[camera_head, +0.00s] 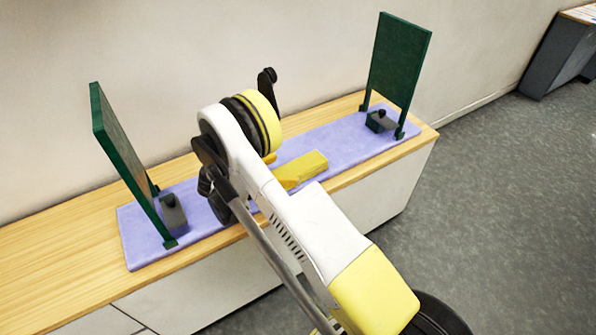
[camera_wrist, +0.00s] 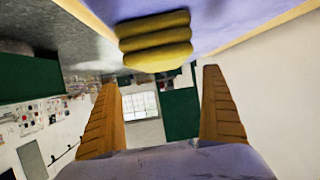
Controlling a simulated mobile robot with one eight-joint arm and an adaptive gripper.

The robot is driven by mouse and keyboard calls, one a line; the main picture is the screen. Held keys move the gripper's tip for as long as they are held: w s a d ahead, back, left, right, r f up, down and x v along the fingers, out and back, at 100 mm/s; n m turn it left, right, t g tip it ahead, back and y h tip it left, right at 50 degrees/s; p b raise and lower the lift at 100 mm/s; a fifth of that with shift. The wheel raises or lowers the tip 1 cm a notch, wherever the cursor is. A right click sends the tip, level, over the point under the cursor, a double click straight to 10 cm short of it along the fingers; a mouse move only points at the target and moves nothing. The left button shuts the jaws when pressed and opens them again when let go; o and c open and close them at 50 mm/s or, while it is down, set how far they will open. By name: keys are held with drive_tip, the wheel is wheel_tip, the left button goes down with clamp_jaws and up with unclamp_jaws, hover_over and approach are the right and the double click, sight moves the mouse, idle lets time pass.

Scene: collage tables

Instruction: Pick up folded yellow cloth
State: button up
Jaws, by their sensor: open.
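The folded yellow cloth (camera_head: 303,170) lies on the lavender mat (camera_head: 345,133), near the middle of the wooden-topped cabinet. In the wrist view, the cloth (camera_wrist: 155,41) shows as stacked, rounded yellow folds at the top of the picture. My gripper (camera_wrist: 160,77) is open, with its two orange-brown fingers wide apart at left and right. Nothing is between the fingers, and the cloth is beyond their tips in the picture. In the head view, my arm hides most of the gripper and perhaps part of the cloth.
Two upright dark green panels stand on the mat, one at the left end (camera_head: 122,150) and one at the right end (camera_head: 398,62). A wall runs behind the cabinet.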

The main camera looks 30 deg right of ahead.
sight(308, 166)
drive_tip(key=b+x, duration=0.1)
drive_tip(key=x, duration=0.1)
drive_tip(key=b+x, duration=0.1)
drive_tip(key=x, duration=0.2)
drive_tip(key=b+x, duration=0.1)
drive_tip(key=x, duration=0.1)
drive_tip(key=shift+w+f, duration=0.3)
drive_tip(key=shift+f, duration=0.1)
drive_tip(key=shift+r, duration=0.1)
drive_tip(key=c, duration=1.3)
